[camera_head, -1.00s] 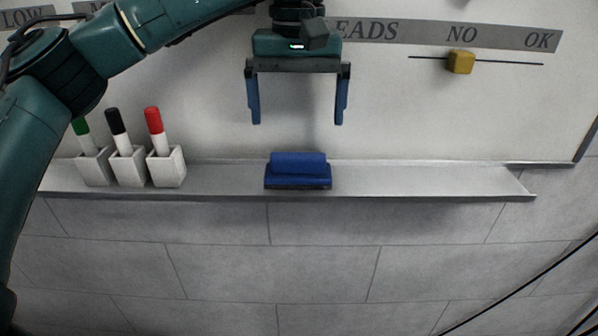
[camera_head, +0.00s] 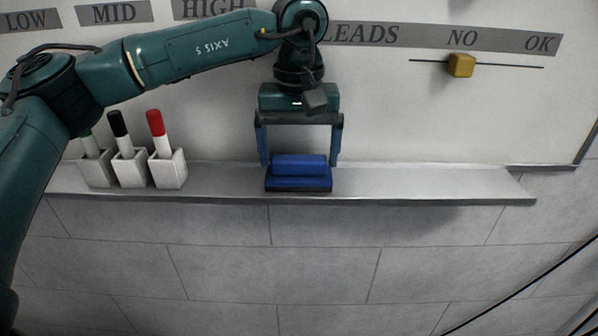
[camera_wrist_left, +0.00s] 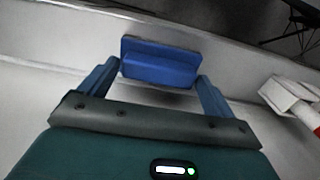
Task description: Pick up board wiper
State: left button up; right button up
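The board wiper (camera_head: 299,174) is a blue block with a raised grip, lying on the metal ledge (camera_head: 430,184) below the whiteboard. My left gripper (camera_head: 299,162) is open, with its blue fingers pointing down at either side of the wiper's grip. In the left wrist view the wiper (camera_wrist_left: 160,64) shows between and just beyond the fingertips of my left gripper (camera_wrist_left: 158,72). Gaps seem to show on both sides, and I cannot tell if a finger touches it. My right gripper is in neither view.
White holders (camera_head: 168,169) with green, black and red markers (camera_head: 156,124) stand on the ledge left of the wiper. The ledge right of the wiper is clear. A yellow slider (camera_head: 461,65) sits on a dark rail on the whiteboard (camera_head: 420,115).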

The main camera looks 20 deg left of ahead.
pick_arm(q)
jog(key=c, duration=0.7)
jog(key=shift+r, duration=0.1)
